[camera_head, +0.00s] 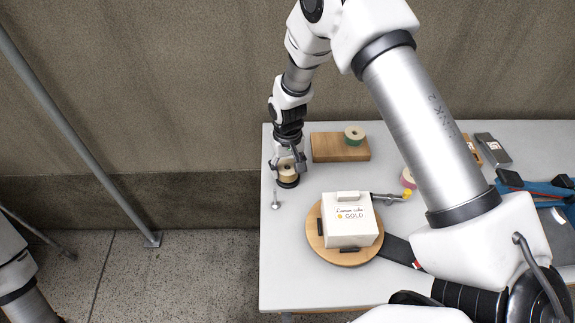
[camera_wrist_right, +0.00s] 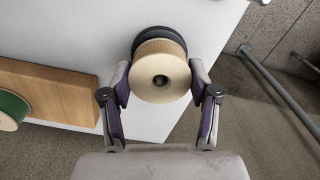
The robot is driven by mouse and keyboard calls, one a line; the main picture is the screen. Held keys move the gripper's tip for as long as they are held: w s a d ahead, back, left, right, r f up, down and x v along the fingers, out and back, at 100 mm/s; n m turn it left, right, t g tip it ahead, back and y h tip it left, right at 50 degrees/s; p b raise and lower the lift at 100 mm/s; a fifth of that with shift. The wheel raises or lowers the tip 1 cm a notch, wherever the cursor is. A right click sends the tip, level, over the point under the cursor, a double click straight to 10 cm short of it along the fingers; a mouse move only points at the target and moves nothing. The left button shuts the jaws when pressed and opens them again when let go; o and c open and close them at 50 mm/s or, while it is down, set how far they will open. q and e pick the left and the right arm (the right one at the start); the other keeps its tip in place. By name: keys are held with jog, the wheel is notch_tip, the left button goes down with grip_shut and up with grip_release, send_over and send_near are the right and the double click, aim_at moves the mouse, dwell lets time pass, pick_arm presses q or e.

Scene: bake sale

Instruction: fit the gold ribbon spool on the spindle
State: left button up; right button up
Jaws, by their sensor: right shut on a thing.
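My right gripper (camera_head: 287,168) is at the left end of the table, shut on a pale wooden spool (camera_head: 286,172) that I take for the gold ribbon one. In the right wrist view the spool's round flange (camera_wrist_right: 160,72) with a dark centre hole sits between the two fingers (camera_wrist_right: 160,90). A black round disc (camera_head: 288,183) shows directly below the spool, and its edge (camera_wrist_right: 158,35) shows behind it in the wrist view. No spindle post is clearly visible; whether the spool is seated on one cannot be told. My left gripper is out of view.
A wooden block (camera_head: 328,148) carries a green spool (camera_head: 354,131). A pink spool (camera_head: 407,179) is partly behind my right arm. A blue item (camera_head: 540,188) lies at right.

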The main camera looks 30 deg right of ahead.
jog(key=shift+f+b, duration=0.35)
jog(key=shift+f, duration=0.3)
jog(key=o, duration=1.2)
jog(key=shift+r, duration=0.1)
notch_tip(320, 180, up, 12)
jog(key=shift+f, duration=0.1)
